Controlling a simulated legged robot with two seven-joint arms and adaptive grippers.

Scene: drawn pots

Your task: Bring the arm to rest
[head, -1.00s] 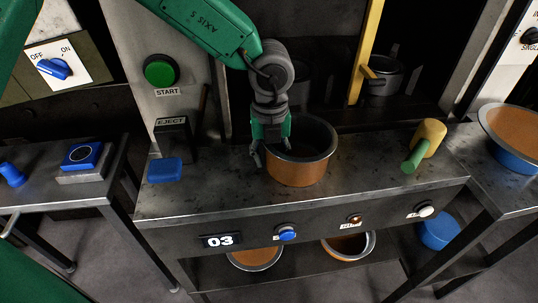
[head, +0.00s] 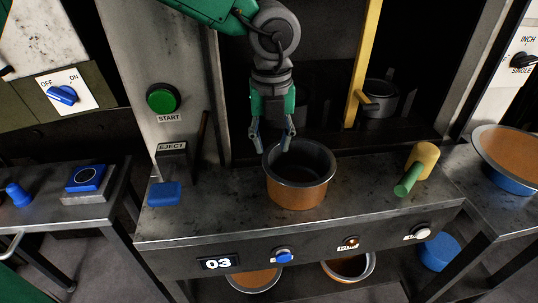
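My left gripper (head: 272,146) hangs from the green and grey arm that comes in from the upper left. Its fingers point down and are spread apart with nothing between them. It is above and just behind the left part of the rim of an orange-brown pot (head: 298,194). The pot stands upright on the metal bench (head: 225,222) and looks empty inside. The fingertips appear clear of the pot, though the exact gap is hard to tell. My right gripper is not in view.
A yellow and green cylinder tool (head: 417,168) lies on the bench at right. A yellow upright bar (head: 362,65) stands in the dark opening behind, beside a dark pot (head: 378,103). A blue EJECT lever pad (head: 164,193) is at left. The bench between pad and pot is clear.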

